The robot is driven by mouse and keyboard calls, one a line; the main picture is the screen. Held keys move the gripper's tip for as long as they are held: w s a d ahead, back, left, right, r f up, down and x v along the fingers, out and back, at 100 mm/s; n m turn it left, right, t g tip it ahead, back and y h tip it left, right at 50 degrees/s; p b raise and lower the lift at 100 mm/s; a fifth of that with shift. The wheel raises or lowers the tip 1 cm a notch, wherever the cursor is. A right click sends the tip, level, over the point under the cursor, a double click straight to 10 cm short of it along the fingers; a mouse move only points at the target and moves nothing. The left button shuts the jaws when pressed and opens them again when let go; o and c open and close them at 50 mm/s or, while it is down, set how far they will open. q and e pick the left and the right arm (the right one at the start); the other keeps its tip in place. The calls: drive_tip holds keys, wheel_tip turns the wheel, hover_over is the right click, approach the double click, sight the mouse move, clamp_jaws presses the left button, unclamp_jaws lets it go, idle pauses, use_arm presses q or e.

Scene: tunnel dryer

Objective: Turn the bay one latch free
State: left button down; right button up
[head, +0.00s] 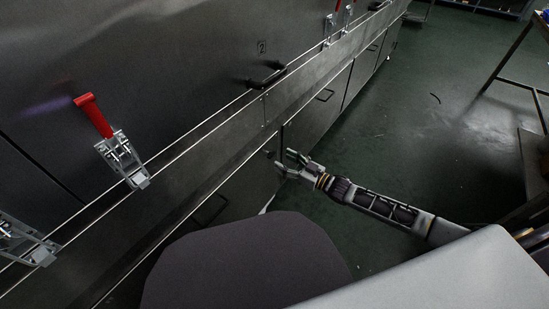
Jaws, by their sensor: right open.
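A metal toggle latch (122,157) with a raised red handle (94,115) is mounted on the dryer's steel front, left of the picture's middle. A second metal latch (22,240) is cut off by the left edge, and its handle is out of view. It lies left of a dark panel seam; the red-handled latch lies right of that seam. No bay one mark shows. My right gripper (284,161) is open and empty, beside the lower cabinet fronts, well right of both latches and touching neither. My left gripper is out of view.
A panel marked 2 (262,47) has a dark bar handle (268,76). More red-handled latches (335,22) stand farther along. A steel ledge (218,135) runs along the front. The green floor (420,110) is mostly clear; a table frame (512,55) stands at right.

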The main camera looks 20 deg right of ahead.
sight(273, 155)
drive_tip(key=shift+b+x, duration=1)
drive_tip(key=shift+x, duration=1.7)
drive_tip(key=c, duration=1)
